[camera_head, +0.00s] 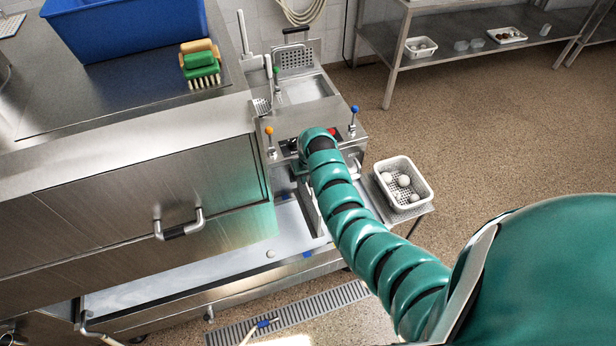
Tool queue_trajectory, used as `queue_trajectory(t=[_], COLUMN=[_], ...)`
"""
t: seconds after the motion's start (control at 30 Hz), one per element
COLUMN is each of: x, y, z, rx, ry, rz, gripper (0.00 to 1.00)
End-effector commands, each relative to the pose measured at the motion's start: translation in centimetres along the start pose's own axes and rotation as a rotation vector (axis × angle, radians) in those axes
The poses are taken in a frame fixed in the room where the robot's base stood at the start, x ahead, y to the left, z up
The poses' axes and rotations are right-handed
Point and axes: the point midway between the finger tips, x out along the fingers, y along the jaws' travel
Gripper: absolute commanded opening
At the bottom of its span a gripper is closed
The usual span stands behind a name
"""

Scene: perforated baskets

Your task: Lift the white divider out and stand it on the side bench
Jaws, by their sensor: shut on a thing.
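My teal segmented arm reaches from the lower right to the machine's end, and its tip bends down there. My gripper (304,174) is mostly hidden below the tip; it is shut on what looks like the white divider (312,208). The divider shows as a narrow pale upright strip beside the arm, at the right end of the long trough. Its lower edge and contact with the trough cannot be made out. The small metal side bench (374,199) stands just right of the arm, partly covered by it.
A white perforated basket (416,205) with several white balls stands on the side bench. The long trough (190,283) holds a small pale ball (270,254). Levers with an orange knob (269,131) and a blue knob (353,110) rise near my arm. Floor is open rightward.

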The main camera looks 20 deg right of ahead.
Motion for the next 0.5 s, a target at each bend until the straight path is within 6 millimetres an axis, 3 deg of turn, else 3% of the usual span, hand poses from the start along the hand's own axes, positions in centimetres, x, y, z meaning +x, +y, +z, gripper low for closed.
queue_trajectory(t=[0.5], x=[3.0], y=[0.0], z=[0.3], rx=[0.000], ry=[0.002], rz=[0.000], gripper=[0.00])
